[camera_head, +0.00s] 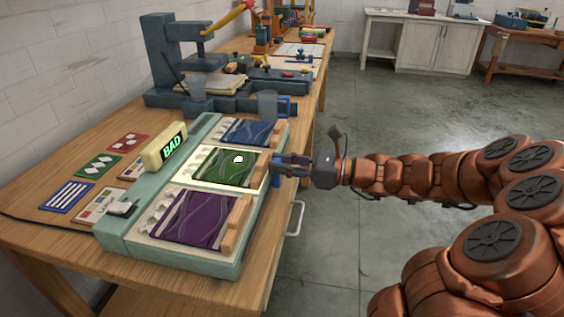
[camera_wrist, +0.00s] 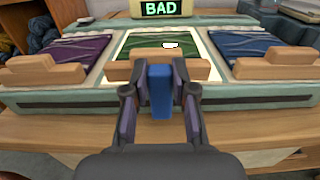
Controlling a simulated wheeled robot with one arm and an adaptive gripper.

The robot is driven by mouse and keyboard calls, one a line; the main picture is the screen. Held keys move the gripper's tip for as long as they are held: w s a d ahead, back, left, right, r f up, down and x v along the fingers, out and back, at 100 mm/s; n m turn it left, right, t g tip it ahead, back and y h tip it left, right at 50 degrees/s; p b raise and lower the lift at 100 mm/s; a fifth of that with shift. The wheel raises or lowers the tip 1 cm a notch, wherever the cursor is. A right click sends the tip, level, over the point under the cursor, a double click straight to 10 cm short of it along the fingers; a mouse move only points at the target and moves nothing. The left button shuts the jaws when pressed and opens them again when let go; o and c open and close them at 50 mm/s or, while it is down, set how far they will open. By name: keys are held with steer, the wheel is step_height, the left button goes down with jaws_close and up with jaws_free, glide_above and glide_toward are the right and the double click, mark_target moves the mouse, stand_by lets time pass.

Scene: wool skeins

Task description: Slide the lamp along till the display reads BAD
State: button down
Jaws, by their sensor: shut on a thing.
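The display (camera_head: 172,147) stands on the back of the pale green bench unit (camera_head: 118,247) and reads BAD in green; it also shows in the wrist view (camera_wrist: 160,8). The blue slider block (camera_wrist: 160,90) is at the front of the unit, over its long dark slot, before the middle bay. My gripper (camera_wrist: 160,97) is shut on this block, one finger on each side. The middle bay with the green skein (camera_head: 232,168) has a bright lit border and a small white spot. The lamp itself cannot be made out apart from this block and light.
A purple skein (camera_head: 192,217) lies in the near bay and a blue skein (camera_head: 250,132) in the far bay, both unlit. Wooden blocks (camera_wrist: 38,70) stand at the bays' front edges. Pattern cards (camera_head: 68,197) and a dark press (camera_head: 175,60) are on the wooden table.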

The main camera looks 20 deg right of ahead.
steer(key=c, duration=0.9)
jaws_free()
steer(key=shift+v, duration=6)
steer(key=shift+a, duration=0.1)
